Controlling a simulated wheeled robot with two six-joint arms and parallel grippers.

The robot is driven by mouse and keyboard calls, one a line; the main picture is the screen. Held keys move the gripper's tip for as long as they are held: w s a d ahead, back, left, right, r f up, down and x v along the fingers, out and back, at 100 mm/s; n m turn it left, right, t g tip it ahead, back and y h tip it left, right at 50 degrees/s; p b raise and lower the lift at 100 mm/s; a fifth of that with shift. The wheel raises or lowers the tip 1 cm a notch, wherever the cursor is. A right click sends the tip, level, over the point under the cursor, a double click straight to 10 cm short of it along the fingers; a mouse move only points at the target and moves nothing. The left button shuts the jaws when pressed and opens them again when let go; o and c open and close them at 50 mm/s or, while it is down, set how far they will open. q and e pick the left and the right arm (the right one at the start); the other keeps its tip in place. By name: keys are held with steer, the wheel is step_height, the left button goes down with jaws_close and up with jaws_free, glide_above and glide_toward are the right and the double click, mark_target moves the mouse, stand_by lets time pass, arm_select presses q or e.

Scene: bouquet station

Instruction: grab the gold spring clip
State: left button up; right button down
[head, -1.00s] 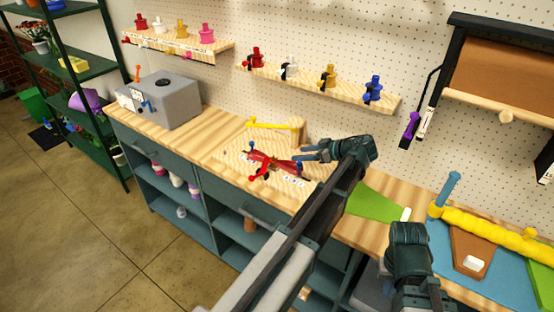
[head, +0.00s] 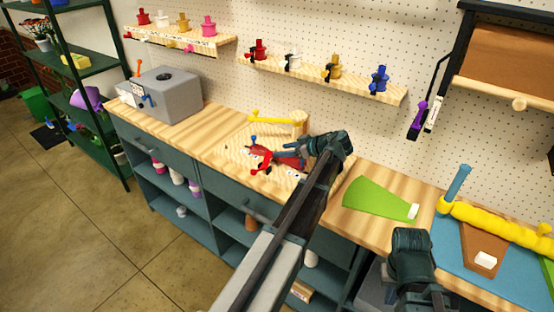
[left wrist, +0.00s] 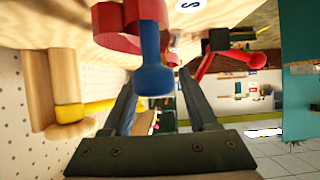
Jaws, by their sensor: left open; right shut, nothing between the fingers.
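A gold clip-like piece with a dark part (head: 332,68) stands on the right-hand wall shelf, between a white and a blue one; I cannot tell for sure that it is the gold spring clip. My left gripper (head: 283,152) is open low over the bench, its fingers pointing left at a red fixture (head: 262,158), well away from that shelf. In the left wrist view a red part with a blue knob (left wrist: 154,75) shows between or just beyond the open fingers; contact is unclear. My right gripper (head: 412,250) is shut and empty at the lower right; its fingertips are hardly visible.
A yellow bar (head: 272,119) on a wooden post stands behind the red fixture. A grey box (head: 172,98) stands on the bench at left. A green sheet (head: 375,198) and a blue mat (head: 455,262) lie to the right. The bench between box and fixture is mostly clear.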

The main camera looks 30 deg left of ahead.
arm_select(q)
steer(key=b+x, duration=0.1)
steer(key=x, duration=0.3)
steer(key=shift+f+b, duration=0.2)
steer(key=shift+b, duration=0.15)
steer(key=shift+d, duration=0.1)
jaws_close()
